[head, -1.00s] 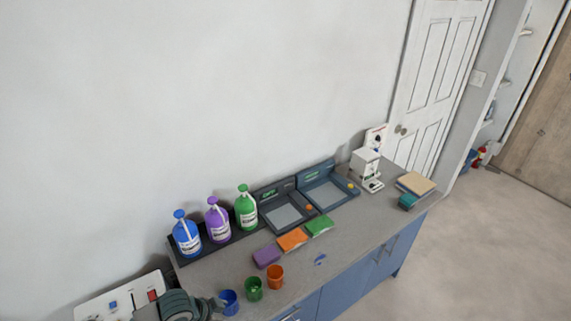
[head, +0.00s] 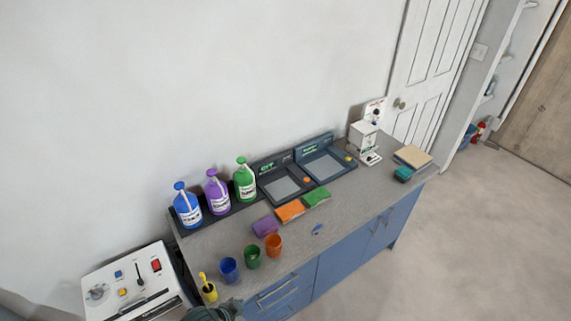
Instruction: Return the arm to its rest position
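Part of one of my arms shows at the bottom edge of the head view, left of centre, in front of the counter. It is cut off by the frame, and no fingertips can be made out. The other arm is not in view. Neither gripper's opening can be seen. The grey counter (head: 345,226) with blue fronts (head: 345,257) stands just beyond the arm. A yellow cup (head: 209,292) with a yellow handle stands at its near left end, close to the arm.
Blue (head: 229,270), green (head: 252,257) and orange (head: 274,245) cups stand along the counter's front. Blue (head: 187,209), purple (head: 217,196) and green (head: 245,184) bottles stand behind. A white control box (head: 135,283) is at left. The floor (head: 470,230) at right is clear.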

